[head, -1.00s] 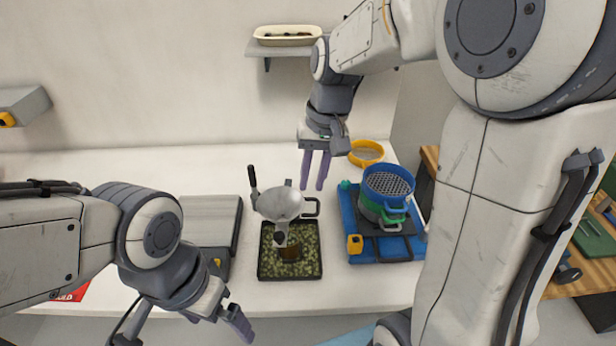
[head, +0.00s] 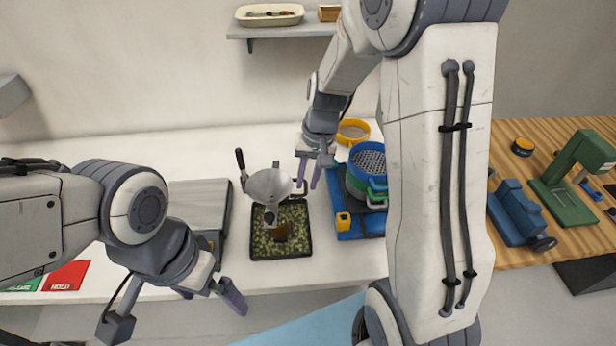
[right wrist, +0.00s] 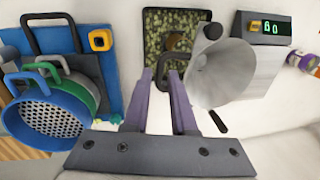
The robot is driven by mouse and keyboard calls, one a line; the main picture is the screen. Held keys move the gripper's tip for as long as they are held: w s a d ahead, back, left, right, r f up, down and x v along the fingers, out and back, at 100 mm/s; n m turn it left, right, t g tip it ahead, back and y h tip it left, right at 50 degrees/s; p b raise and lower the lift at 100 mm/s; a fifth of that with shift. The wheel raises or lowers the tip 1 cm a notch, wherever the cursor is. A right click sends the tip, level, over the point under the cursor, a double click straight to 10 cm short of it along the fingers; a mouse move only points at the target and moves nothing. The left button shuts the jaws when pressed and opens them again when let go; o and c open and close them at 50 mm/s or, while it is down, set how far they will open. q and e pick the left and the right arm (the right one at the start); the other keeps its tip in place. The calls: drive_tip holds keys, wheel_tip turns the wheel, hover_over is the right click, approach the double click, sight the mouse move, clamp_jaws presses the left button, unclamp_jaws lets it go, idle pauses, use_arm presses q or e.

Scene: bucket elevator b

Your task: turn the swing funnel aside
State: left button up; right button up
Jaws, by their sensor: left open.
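The swing funnel (head: 270,185), a grey metal cone with a black grip at its left, hangs over a dark tray (head: 262,248) of green pieces. In the right wrist view the funnel (right wrist: 222,72) is right of the fingers. My right gripper (head: 309,182) is at the funnel's right side, pointing down. My left gripper (head: 213,300) is open and empty, low at the table's front edge.
A blue stand with stacked blue and green sieves (head: 367,162) is close right of my right gripper. A yellow sieve (head: 353,130) lies behind it. A grey scale (head: 200,205) stands left of the tray. A wall shelf (head: 280,30) is above.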

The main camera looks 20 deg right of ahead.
clamp_jaws()
idle(1.4)
